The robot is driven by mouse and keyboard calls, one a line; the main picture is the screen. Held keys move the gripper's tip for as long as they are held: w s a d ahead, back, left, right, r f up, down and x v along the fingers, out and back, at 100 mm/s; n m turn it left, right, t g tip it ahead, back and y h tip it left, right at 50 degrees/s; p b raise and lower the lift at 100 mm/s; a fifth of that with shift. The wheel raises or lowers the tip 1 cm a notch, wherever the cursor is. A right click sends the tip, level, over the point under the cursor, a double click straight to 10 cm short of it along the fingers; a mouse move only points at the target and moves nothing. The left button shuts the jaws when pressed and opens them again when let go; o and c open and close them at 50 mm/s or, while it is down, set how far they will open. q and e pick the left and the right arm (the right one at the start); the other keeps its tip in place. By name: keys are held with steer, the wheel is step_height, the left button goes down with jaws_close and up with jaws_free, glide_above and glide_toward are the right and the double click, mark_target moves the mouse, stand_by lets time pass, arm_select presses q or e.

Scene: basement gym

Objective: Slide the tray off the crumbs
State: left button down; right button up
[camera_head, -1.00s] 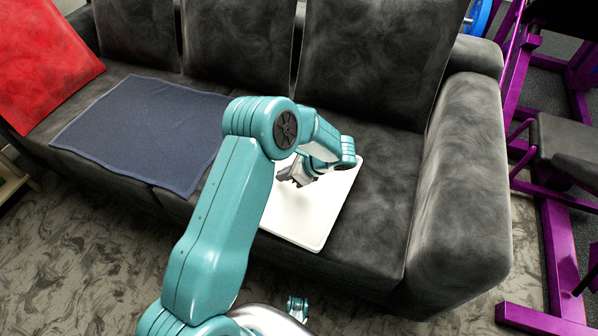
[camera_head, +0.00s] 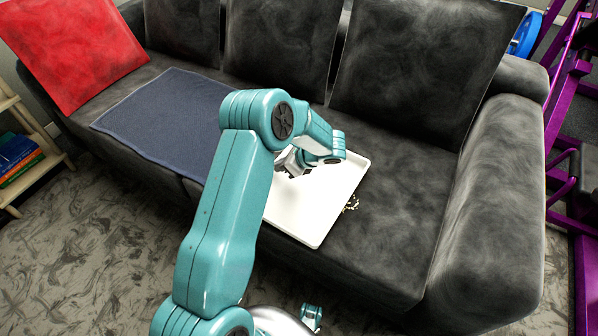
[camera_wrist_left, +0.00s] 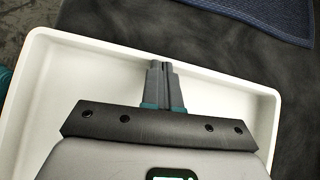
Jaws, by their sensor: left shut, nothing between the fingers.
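The white tray (camera_head: 318,218) lies on the sofa seat, partly hidden behind my left arm. A small patch of crumbs (camera_head: 351,203) shows on the seat just beyond the tray's right edge. My left gripper (camera_head: 285,170) is over the tray, shut and empty. In the left wrist view its closed fingers (camera_wrist_left: 160,65) point toward one raised rim of the tray (camera_wrist_left: 215,81), inside the tray's outline. I cannot tell whether the fingertips touch the tray. Whether more crumbs are under the tray is hidden. My right gripper is not in view.
The dark sofa has a blue-grey cloth (camera_head: 165,115) left of the tray and a red cushion (camera_head: 75,45) at far left. The sofa's right armrest (camera_head: 490,190) stands on the right. A wooden shelf with books (camera_head: 18,158) is at far left. Seat right of the crumbs is clear.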

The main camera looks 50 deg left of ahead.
arm_select(q)
steer(key=s+a, duration=0.1)
steer(key=a, duration=0.2)
steer(key=s+a, duration=0.1)
steer(key=a, duration=0.3)
steer(key=s+a, duration=0.2)
steer(key=a, duration=0.2)
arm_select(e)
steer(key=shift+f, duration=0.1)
arm_select(q)
steer(key=shift+w+d, duration=0.15)
steer(key=shift+d, duration=0.1)
steer(key=shift+w+d, duration=0.25)
steer(key=shift+d, duration=0.4)
steer(key=shift+w+d, duration=0.25)
steer(key=shift+d, duration=0.35)
steer(key=p+v, duration=0.2)
steer(key=v, duration=0.8)
steer(key=shift+d+p, duration=0.35)
steer(key=shift+d, duration=0.05)
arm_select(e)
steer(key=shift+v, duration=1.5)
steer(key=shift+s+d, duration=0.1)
